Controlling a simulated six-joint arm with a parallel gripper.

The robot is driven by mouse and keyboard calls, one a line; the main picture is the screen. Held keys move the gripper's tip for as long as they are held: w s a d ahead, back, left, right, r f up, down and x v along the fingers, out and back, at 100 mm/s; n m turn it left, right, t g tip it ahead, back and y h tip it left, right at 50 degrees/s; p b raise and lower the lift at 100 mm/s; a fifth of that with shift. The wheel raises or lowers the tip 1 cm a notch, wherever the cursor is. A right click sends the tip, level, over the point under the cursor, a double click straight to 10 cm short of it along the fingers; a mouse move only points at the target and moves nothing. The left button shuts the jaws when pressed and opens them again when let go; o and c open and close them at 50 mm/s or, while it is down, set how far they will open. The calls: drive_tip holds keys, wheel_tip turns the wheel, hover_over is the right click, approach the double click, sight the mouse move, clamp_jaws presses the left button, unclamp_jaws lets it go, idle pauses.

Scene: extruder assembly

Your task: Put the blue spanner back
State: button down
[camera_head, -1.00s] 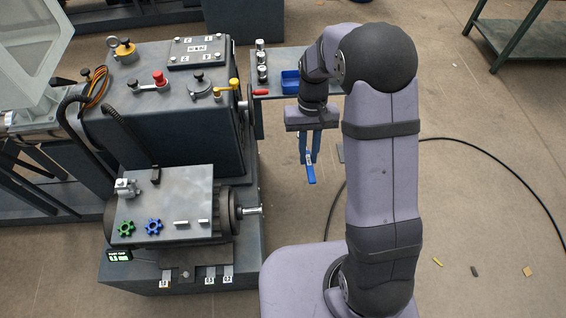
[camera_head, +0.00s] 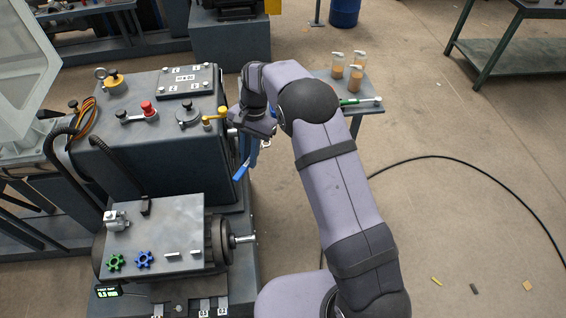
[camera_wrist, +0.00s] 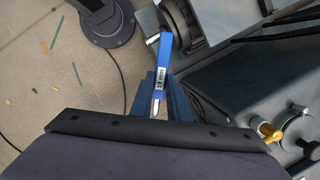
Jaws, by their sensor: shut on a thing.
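The blue spanner (camera_head: 241,171) hangs from my gripper in the head view, low and tilted, close beside the right side of the machine. My gripper (camera_head: 249,150) is shut on it. In the wrist view, the spanner (camera_wrist: 163,62) sticks out from between the blue fingers of my gripper (camera_wrist: 166,100), with a white label with dark print on its shaft. Its far end appears over or near the machine's round shaft part; I cannot tell whether they touch.
The grey machine (camera_head: 150,160) fills the left, with a yellow lever (camera_head: 213,119) and a protruding shaft (camera_head: 243,239). A side table (camera_head: 372,107) behind my arm bears jars (camera_head: 355,77) and a green-handled tool (camera_head: 358,101). Open floor and a black cable (camera_head: 470,163) lie right.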

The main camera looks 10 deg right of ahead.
drive_tip(key=s+a+f+m+t+b, duration=0.1)
drive_tip(key=a+m, duration=0.4)
drive_tip(key=a, duration=0.9)
drive_tip(key=s+a+f+m+t+b, duration=0.1)
drive_tip(key=a+f+m, duration=0.2)
drive_tip(key=a, duration=1.2)
drive_tip(key=m, duration=0.2)
drive_tip(key=shift+s+a+m+y, duration=0.3)
drive_tip(key=shift+y, duration=0.1)
drive_tip(key=shift+d+f+b+x, duration=0.1)
drive_tip(key=shift+d+b+x, duration=0.2)
drive_tip(key=shift+b+x, duration=0.65)
drive_tip(key=shift+d+f+b+x, duration=0.1)
drive_tip(key=shift+d+b+x, duration=0.3)
drive_tip(key=shift+x, duration=0.95)
drive_tip(key=shift+d+b+x, duration=0.15)
drive_tip(key=shift+b+x, duration=0.65)
drive_tip(key=shift+x, duration=0.35)
drive_tip(key=shift+d+b+x, duration=0.25)
drive_tip(key=shift+b+x, duration=0.6)
drive_tip(key=shift+x, duration=0.15)
drive_tip(key=shift+w, duration=0.1)
drive_tip(key=c, duration=1.6)
unclamp_jaws()
drive_tip(key=shift+f, duration=0.1)
